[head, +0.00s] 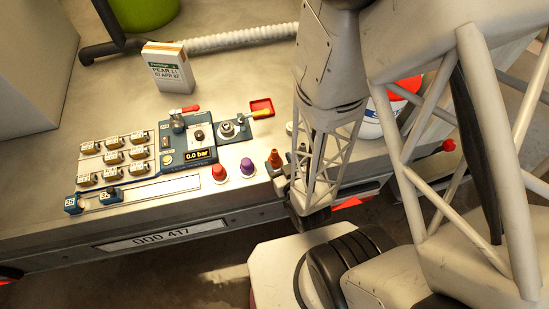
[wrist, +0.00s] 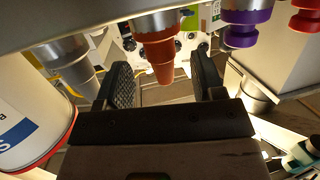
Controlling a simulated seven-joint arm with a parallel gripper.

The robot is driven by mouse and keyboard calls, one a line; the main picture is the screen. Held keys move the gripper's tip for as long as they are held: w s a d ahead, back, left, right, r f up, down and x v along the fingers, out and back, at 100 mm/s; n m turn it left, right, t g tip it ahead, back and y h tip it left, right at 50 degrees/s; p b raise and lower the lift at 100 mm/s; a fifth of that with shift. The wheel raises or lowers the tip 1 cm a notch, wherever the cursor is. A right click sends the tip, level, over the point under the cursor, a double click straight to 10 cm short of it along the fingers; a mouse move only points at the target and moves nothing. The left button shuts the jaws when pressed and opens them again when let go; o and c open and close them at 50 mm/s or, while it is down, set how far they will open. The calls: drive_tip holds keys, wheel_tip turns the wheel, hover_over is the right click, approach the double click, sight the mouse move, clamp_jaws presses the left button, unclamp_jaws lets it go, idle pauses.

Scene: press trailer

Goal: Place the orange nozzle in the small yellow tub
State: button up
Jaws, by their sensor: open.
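The orange nozzle (head: 275,158) stands at the front edge of the bench, right of a purple nozzle (head: 247,168) and a red nozzle (head: 219,173). In the wrist view the orange nozzle (wrist: 160,55) shows between the two dark fingers of my gripper (wrist: 162,80). The fingers are open, with a gap visible on both sides of the nozzle. In the head view my gripper (head: 280,174) is at the nozzle, partly hidden by my own arm. I cannot make out a small yellow tub in either view.
A blue gauge unit (head: 187,138) and several small labelled parts (head: 114,157) sit left of the nozzles. A box (head: 168,68) stands behind. A white bucket with red (head: 370,125) stands to the right, and also shows in the wrist view (wrist: 28,115). Bare bench lies around the box.

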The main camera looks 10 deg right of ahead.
sight(272, 152)
drive_tip(key=shift+w, duration=0.1)
drive_tip(key=shift+x, duration=2.45)
drive_tip(key=shift+a, duration=0.1)
drive_tip(key=c, duration=1.1)
drive_tip(key=shift+c, duration=0.2)
wheel_tip(272, 152, up, 10)
